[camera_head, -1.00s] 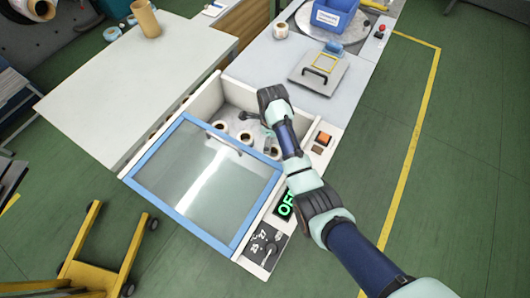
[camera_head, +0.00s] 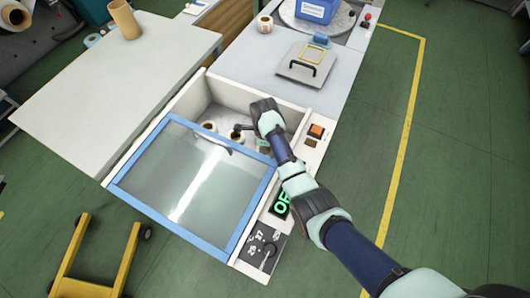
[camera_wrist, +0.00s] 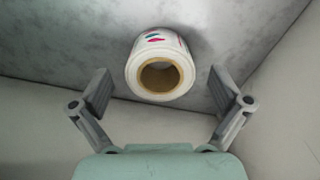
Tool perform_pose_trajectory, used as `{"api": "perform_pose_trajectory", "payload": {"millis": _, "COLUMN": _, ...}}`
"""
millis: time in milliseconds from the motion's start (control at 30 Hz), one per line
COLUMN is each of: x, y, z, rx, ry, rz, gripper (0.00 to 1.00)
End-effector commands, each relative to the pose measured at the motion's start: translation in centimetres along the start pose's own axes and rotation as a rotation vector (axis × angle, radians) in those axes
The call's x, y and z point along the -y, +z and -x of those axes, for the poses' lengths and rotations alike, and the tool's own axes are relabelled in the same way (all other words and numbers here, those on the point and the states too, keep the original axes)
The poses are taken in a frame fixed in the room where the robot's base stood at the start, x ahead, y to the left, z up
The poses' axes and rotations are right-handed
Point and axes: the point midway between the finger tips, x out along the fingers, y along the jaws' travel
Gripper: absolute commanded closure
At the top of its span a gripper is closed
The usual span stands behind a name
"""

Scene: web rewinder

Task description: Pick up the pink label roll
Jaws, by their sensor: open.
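A white label roll (camera_wrist: 160,68) with pink and teal marks on its side and a brown cardboard core lies on the grey floor of the bin in the wrist view. My gripper (camera_wrist: 161,92) is open, with one finger on each side of the roll and visible gaps to it. In the head view my gripper (camera_head: 243,129) reaches down into the open part of the white bin (camera_head: 190,97). Rolls there include one at the left (camera_head: 210,126) and one beside the fingers (camera_head: 237,136); their label colours are too small to tell. My arm partly hides the right-hand roll.
A blue-framed clear lid (camera_head: 195,185) covers the front of the bin. Bin walls stand close around my gripper. A flat grey plate with a black handle (camera_head: 308,65) lies behind.

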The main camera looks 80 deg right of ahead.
Motion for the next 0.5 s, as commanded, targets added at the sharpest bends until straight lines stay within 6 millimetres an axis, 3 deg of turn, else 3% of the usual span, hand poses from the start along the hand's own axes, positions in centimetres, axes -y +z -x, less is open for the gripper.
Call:
{"api": "perform_pose_trajectory", "payload": {"millis": 67, "x": 0.0, "y": 0.0, "z": 0.08, "rx": 0.0, "ry": 0.0, "rz": 0.0, "gripper": 0.02}}
{"api": "perform_pose_trajectory", "payload": {"millis": 400, "x": -0.01, "y": 0.0, "z": 0.09, "rx": 0.0, "ry": 0.0, "rz": 0.0, "gripper": 0.58}}
{"api": "perform_pose_trajectory", "payload": {"millis": 500, "x": 0.0, "y": 0.01, "z": 0.11, "rx": 0.0, "ry": 0.0, "rz": 0.0, "gripper": 0.67}}
